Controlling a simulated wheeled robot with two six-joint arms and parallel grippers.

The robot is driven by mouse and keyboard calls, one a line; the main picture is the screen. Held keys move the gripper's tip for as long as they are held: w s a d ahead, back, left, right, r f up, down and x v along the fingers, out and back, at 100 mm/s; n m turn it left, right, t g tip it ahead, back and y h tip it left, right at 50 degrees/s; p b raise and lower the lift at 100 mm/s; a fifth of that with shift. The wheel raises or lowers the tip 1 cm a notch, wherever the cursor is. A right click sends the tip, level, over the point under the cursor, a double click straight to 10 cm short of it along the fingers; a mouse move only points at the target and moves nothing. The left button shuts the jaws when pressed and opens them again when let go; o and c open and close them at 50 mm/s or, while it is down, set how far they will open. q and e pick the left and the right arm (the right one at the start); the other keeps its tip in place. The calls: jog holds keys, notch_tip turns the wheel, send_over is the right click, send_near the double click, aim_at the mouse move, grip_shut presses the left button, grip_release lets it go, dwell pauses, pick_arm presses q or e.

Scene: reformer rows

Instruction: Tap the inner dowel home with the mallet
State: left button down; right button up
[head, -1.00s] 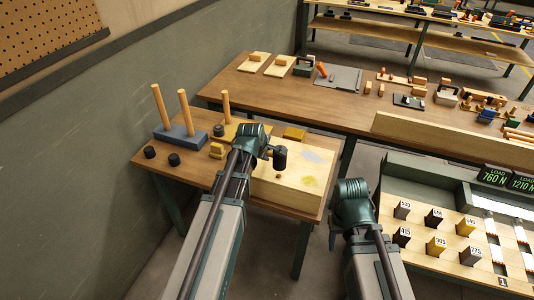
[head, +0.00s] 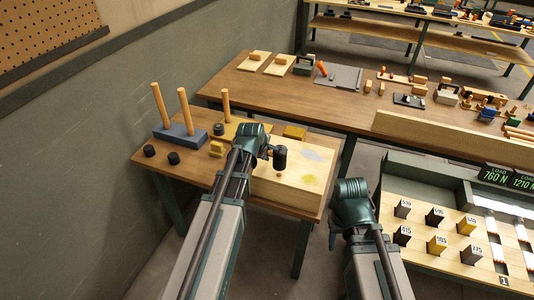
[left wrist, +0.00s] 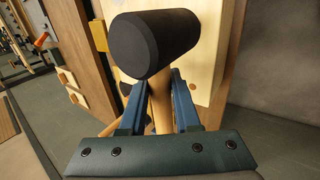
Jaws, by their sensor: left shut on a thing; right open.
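My left gripper (left wrist: 150,88) is shut on the wooden handle of the mallet (left wrist: 158,45). The mallet's black cylindrical head also shows in the head view (head: 280,157), over the pale wooden block (head: 290,196). A small light-brown dowel end (head: 279,175) shows just below the mallet head in the head view. I cannot tell whether the head touches it.
A blue-grey base (head: 181,139) with upright wooden pegs stands left of the block, with black cylinders (head: 149,151) nearby. A long brown table (head: 300,95) with many parts lies behind. A tray of numbered blocks (head: 436,217) is at the right.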

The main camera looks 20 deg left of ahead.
pick_arm(q)
jog(key=shift+r, duration=0.1)
dwell(0.4)
notch_tip(320, 180, down, 5)
jog(key=b, duration=0.5)
jog(key=shift+r+p, duration=2.2)
jog(key=shift+r, duration=0.2)
notch_tip(320, 180, up, 4)
jog(key=p, duration=0.4)
